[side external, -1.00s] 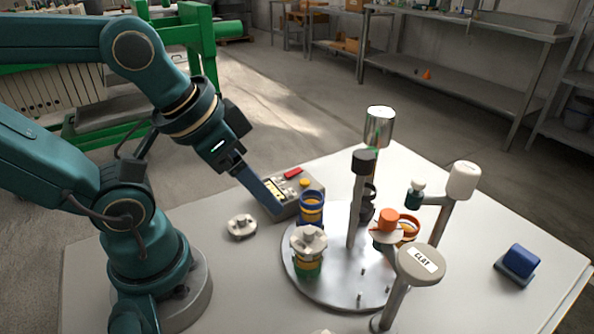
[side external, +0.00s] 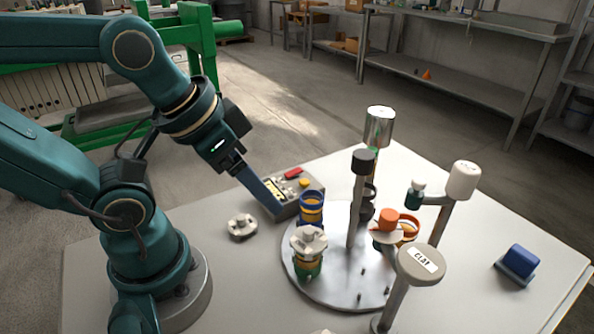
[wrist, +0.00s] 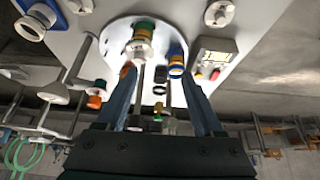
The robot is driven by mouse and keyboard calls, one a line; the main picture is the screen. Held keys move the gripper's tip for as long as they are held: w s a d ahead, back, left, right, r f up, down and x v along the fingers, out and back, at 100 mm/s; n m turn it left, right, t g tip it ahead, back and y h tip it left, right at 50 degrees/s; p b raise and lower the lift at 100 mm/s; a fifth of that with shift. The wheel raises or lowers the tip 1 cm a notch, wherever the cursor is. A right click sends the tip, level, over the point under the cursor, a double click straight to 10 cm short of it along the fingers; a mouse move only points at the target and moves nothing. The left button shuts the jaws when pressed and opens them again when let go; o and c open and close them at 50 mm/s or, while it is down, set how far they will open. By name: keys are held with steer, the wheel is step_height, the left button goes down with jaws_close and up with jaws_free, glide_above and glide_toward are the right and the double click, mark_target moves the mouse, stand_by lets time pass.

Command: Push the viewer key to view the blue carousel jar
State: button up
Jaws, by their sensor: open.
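The blue carousel jar (side external: 311,211) has blue bands around an amber middle and stands at the back left of the round metal carousel (side external: 340,285). It also shows in the wrist view (wrist: 176,62). A grey control box (side external: 314,192) sits behind it, with a red key (side external: 293,173), a yellow key (side external: 304,183) and a pale panel. Which key is the viewer key I cannot tell. My gripper (side external: 273,208) is open and empty, its long blue fingers reaching down at the box's left side. Whether they touch the box is unclear. The fingers (wrist: 158,62) show apart in the wrist view.
A blue block (side external: 521,260) lies far right.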

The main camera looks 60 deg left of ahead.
jaws_close()
stand_by(1.9)
